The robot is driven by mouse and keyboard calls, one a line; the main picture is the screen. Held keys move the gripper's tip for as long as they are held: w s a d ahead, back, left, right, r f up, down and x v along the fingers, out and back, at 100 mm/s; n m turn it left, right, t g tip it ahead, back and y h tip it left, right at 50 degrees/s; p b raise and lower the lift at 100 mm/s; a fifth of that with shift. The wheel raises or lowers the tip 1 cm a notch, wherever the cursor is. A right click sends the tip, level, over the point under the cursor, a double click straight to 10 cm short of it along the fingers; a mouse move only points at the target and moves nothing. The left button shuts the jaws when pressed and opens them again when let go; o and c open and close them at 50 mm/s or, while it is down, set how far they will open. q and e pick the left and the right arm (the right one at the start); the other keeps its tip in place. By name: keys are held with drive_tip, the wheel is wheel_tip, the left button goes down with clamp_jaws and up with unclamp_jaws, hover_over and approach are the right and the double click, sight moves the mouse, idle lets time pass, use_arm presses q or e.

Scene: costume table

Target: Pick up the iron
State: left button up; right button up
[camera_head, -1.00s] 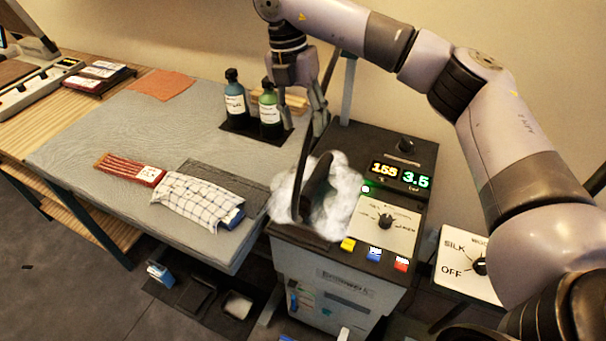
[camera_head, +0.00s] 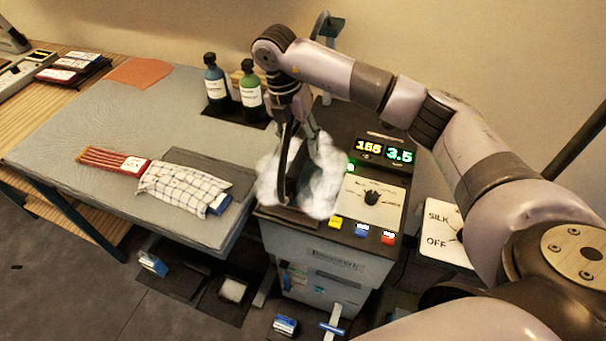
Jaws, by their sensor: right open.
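The iron (camera_head: 301,178) is a dark shape standing on the top left of the steam station (camera_head: 330,262), wrapped in white steam that hides much of its outline. My right gripper (camera_head: 299,143) points down from above, with its fingers open at the upper part of the iron. The steam and the fingers hide whether they touch it. My left gripper is not in view.
Two bottles (camera_head: 249,98) stand on a dark mat left of my right gripper. The grey ironing board (camera_head: 110,120) carries a checked cloth (camera_head: 182,187) and a red striped bundle (camera_head: 110,161). A control box (camera_head: 441,236) stands right of the station.

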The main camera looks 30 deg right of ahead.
sight(302, 151)
drive_tip(key=f, duration=0.1)
drive_tip(key=f+p, duration=0.1)
drive_tip(key=f, duration=0.1)
drive_tip(key=shift+s+d+f, duration=0.25)
drive_tip(key=shift+d+f, duration=0.1)
drive_tip(key=shift+f, duration=0.4)
drive_tip(key=c, duration=1.1)
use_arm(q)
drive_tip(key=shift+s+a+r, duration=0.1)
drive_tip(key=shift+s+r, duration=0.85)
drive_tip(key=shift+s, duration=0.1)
use_arm(e)
clamp_jaws()
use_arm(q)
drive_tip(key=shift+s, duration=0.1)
use_arm(e)
drive_tip(key=shift+r, duration=0.15)
